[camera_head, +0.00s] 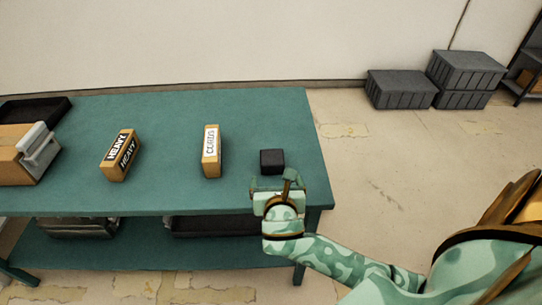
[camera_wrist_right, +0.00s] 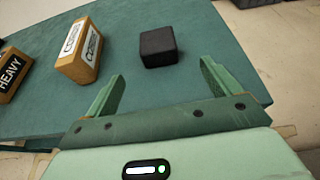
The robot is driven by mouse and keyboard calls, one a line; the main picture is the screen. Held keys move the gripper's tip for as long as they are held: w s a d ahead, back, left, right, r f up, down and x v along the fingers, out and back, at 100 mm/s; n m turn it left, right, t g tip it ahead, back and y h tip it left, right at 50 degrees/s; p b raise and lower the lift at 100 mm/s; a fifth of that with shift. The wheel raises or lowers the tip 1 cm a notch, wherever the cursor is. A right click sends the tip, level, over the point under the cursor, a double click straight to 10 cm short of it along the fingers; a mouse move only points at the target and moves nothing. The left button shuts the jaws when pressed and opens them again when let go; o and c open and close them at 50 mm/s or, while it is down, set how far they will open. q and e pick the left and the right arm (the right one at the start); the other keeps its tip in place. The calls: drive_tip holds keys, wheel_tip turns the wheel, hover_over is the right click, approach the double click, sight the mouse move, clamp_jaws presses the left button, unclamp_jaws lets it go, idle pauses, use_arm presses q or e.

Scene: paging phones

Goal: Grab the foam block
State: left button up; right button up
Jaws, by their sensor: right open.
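The foam block looks to be the small black block (camera_head: 272,161) near the right end of the green table. It carries no readable label. In the right wrist view the black block (camera_wrist_right: 158,47) lies ahead of the fingers, a little left of the middle of the gap. My right gripper (camera_head: 276,184) is at the table's front edge, just short of the block and apart from it. In the wrist view the right gripper (camera_wrist_right: 162,84) is open, with nothing between its fingers. My left gripper is not in view.
The green table (camera_head: 160,190) also holds a box with a white label (camera_head: 211,150), a box marked HEAVY (camera_head: 118,155), a larger cardboard box (camera_head: 12,165) and a black tray (camera_head: 40,109). Grey crates (camera_head: 400,88) stand on the floor behind. The tabletop around the black block is clear.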

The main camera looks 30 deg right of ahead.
sight(274, 166)
drive_tip(key=b+x, duration=0.1)
drive_tip(key=x, duration=0.4)
drive_tip(key=shift+s+f+b, duration=0.1)
drive_tip(key=shift+f+b, duration=0.2)
drive_tip(key=shift+b, duration=0.05)
drive_tip(key=b+x, duration=0.1)
drive_tip(key=x, duration=0.2)
drive_tip(key=shift+w+d+f+b, duration=0.2)
drive_tip(key=shift+w+d+b, duration=0.1)
drive_tip(key=shift+w, duration=0.3)
drive_tip(key=b+x, duration=0.2)
drive_tip(key=x, duration=0.1)
drive_tip(key=b+x, duration=0.1)
drive_tip(key=shift+w+a+f, duration=0.1)
drive_tip(key=shift+w+f, duration=0.25)
drive_tip(key=shift+f, duration=0.1)
drive_tip(key=shift+w+r, duration=0.1)
drive_tip(key=shift+w, duration=0.05)
drive_tip(key=shift+r, duration=0.15)
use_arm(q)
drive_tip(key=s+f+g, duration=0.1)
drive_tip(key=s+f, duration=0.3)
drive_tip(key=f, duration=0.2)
use_arm(e)
drive_tip(key=c, duration=1)
